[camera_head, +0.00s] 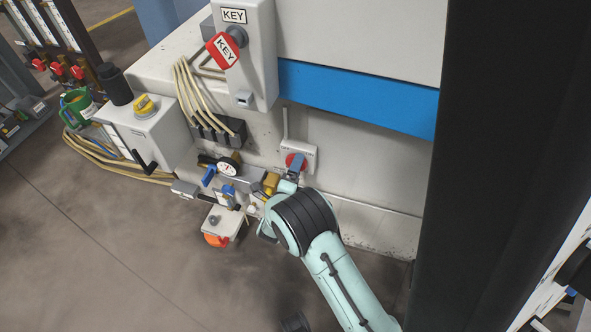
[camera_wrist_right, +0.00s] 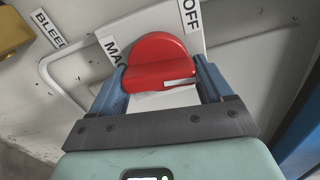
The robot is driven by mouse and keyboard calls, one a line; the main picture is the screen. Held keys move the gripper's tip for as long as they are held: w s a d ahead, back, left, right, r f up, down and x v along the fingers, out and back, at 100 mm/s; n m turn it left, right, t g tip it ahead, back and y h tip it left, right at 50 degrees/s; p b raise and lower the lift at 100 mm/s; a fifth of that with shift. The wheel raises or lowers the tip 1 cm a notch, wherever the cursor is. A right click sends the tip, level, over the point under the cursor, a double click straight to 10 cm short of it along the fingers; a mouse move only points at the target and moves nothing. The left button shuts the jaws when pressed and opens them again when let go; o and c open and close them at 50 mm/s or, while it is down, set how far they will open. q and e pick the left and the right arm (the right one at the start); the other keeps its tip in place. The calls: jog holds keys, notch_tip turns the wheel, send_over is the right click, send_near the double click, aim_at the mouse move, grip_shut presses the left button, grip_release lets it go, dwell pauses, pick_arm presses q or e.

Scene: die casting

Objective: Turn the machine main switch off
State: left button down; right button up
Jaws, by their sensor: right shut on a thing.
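The main switch is a red rotary knob (camera_head: 291,159) on a pale plate (camera_head: 311,154) low on the machine's side wall. In the right wrist view the red knob (camera_wrist_right: 158,56) sits between the two blue fingers, with a white mark on its handle. The plate behind it carries an "OFF" label and a partly hidden label starting "MA". My right gripper (camera_head: 294,171) is shut on the red knob, its arm coming up from the bottom. The fingers hide part of the plate. My left gripper is in neither view.
A grey box with a red KEY tag (camera_head: 223,50) hangs above, with pale cables left of it. Gauges and valves (camera_head: 228,168) crowd the wall just left of my right gripper. A yellow-knobbed box (camera_head: 140,130) stands farther left. A dark column (camera_head: 490,130) rises on the right.

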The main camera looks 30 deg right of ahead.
jog(key=n, duration=0.5)
jog(key=shift+r+n+p, duration=0.15)
jog(key=shift+n+p, duration=0.2)
jog(key=shift+n, duration=0.05)
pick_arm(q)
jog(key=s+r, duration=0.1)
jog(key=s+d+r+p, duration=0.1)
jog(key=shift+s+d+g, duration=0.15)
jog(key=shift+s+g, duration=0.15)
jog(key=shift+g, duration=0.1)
pick_arm(e)
jog(key=n, duration=0.4)
jog(key=shift+a+r+n, duration=0.1)
jog(key=shift+n, duration=0.5)
jog(key=o, duration=1)
jog(key=shift+c, duration=0.2)
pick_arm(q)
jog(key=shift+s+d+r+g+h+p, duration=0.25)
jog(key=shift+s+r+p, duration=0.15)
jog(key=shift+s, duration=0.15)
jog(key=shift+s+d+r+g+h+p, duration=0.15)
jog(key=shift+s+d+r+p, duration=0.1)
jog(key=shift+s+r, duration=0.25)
pick_arm(e)
jog(key=v, duration=1.3)
jog(key=shift+s, duration=0.15)
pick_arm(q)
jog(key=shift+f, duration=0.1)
pick_arm(e)
jog(key=shift+a, duration=0.1)
